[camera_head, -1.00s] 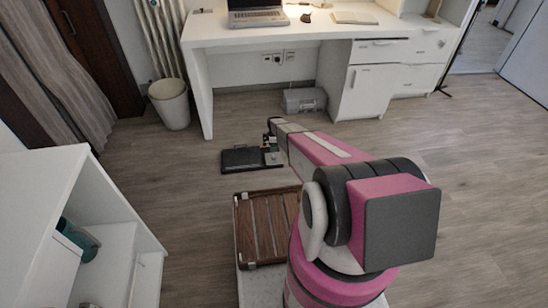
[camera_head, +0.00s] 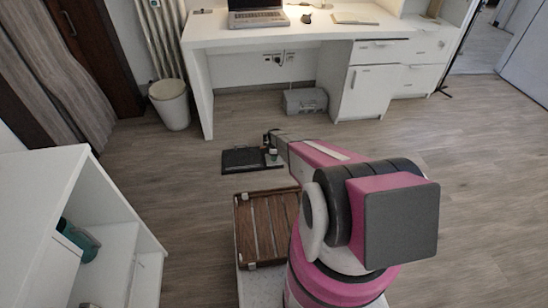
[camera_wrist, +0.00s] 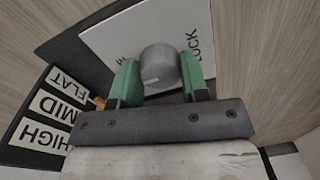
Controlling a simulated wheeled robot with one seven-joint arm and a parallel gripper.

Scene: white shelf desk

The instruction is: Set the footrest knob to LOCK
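The footrest (camera_head: 243,159) is a dark, flat panel on the floor ahead of me. In the wrist view its round grey knob (camera_wrist: 160,68) sits on a white plate (camera_wrist: 120,38). The word LOCK (camera_wrist: 192,48) is right of the knob; a second word at left is mostly hidden, with only an E showing. A pale mark shows on the knob's lower left face. My gripper (camera_wrist: 160,78) has its green fingers on both sides of the knob, seemingly touching it. In the head view my gripper (camera_head: 271,143) is at the footrest's right end.
FLAT, MID and HIGH labels (camera_wrist: 52,107) lie left of my gripper on a dark panel. A brown slatted board (camera_head: 265,228) is between me and the footrest. A white desk (camera_head: 215,28), a bin (camera_head: 172,108) and a grey box (camera_head: 305,101) stand beyond. Open floor is at right.

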